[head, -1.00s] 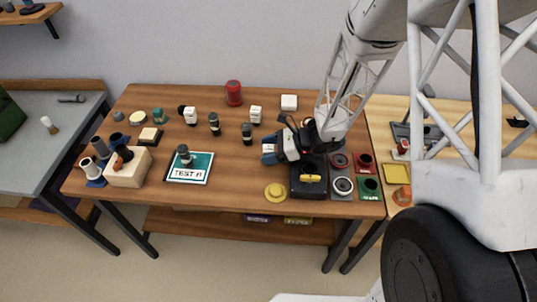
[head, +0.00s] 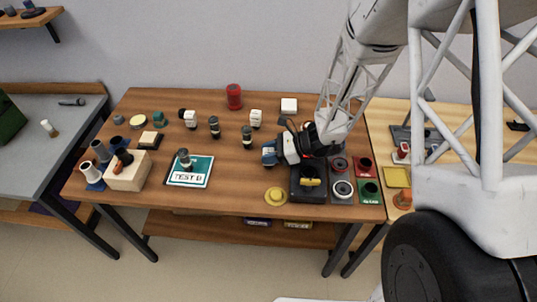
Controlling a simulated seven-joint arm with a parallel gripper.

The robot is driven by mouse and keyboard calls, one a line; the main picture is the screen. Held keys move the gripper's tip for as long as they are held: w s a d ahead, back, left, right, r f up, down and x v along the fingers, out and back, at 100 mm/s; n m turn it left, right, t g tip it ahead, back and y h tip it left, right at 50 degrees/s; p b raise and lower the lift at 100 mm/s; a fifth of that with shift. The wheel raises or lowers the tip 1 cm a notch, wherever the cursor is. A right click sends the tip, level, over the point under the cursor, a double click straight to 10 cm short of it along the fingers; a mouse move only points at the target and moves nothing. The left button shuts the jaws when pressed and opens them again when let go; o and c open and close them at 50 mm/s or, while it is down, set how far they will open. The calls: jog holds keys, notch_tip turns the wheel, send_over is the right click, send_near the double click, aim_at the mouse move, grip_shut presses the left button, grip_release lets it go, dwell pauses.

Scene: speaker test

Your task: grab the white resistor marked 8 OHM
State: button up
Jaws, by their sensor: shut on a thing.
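The marks are too small to read, so I cannot tell which thing is the 8 OHM resistor.
The black box (head: 309,194) with a yellow part is just below my gripper. Dark cylinders (head: 247,137) stand to its left. A yellow round thing (head: 275,196), a teal sign (head: 190,171) and a wooden block (head: 127,176) are in front. A red can (head: 234,97) is behind.

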aim_at(268, 151)
jog(key=shift+r, duration=4.9)
